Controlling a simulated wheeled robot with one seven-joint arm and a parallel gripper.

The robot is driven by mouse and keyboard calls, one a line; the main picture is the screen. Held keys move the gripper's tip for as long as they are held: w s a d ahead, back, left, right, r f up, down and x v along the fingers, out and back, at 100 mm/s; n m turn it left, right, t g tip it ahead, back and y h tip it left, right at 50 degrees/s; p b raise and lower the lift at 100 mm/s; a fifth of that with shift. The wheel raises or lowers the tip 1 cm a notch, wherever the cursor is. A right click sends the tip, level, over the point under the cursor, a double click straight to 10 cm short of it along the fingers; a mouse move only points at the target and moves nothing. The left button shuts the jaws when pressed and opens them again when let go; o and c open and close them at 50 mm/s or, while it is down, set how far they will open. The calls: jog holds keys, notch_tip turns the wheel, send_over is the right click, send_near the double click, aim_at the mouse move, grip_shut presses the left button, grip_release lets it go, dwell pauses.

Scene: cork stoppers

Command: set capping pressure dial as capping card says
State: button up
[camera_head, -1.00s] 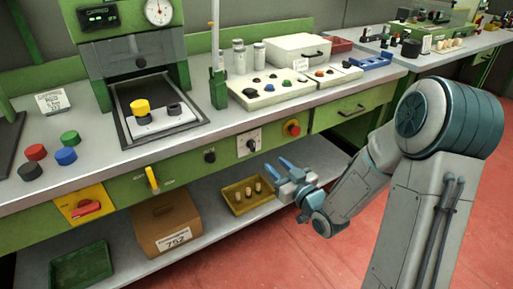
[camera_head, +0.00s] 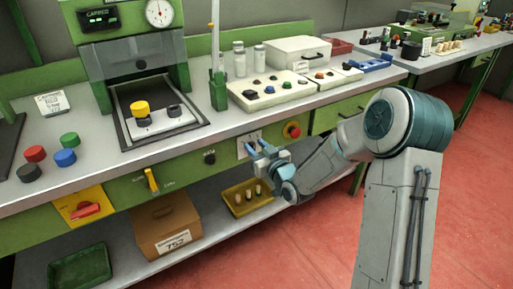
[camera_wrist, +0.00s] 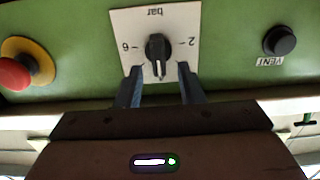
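The pressure dial is a black knob (camera_wrist: 158,48) on a white plate (camera_wrist: 124,28) marked "bar", 2 and 6, upside down in the wrist view. A pale line on the knob points down in that picture, between the two numbers. In the head view the plate (camera_head: 241,151) is partly hidden behind my gripper (camera_head: 257,144). My gripper is open, with one finger on each side of the knob's lower part in the wrist view; I cannot tell whether they touch it. The capping card (camera_head: 50,104) stands at the left on the bench; its smaller text is unreadable.
A red emergency button (camera_wrist: 18,70) on a yellow ring and a black VENT button (camera_wrist: 279,41) flank the dial. The capping machine (camera_head: 135,55) stands on the bench above. A yellow tray (camera_head: 240,207) with corks is on the shelf below.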

grip_shut()
jog(key=shift+m, duration=0.4)
jog(key=m, duration=0.3)
jog(key=shift+w+d+m, duration=0.25)
jog(key=shift+d+m, duration=0.05)
jog(key=shift+d, duration=0.05)
jog(key=m, duration=0.5)
jog(key=shift+w+d+f, duration=0.15)
jog(key=shift+d+f, duration=0.1)
jog(key=shift+f, duration=0.05)
jog(key=shift+m, duration=0.3)
grip_release()
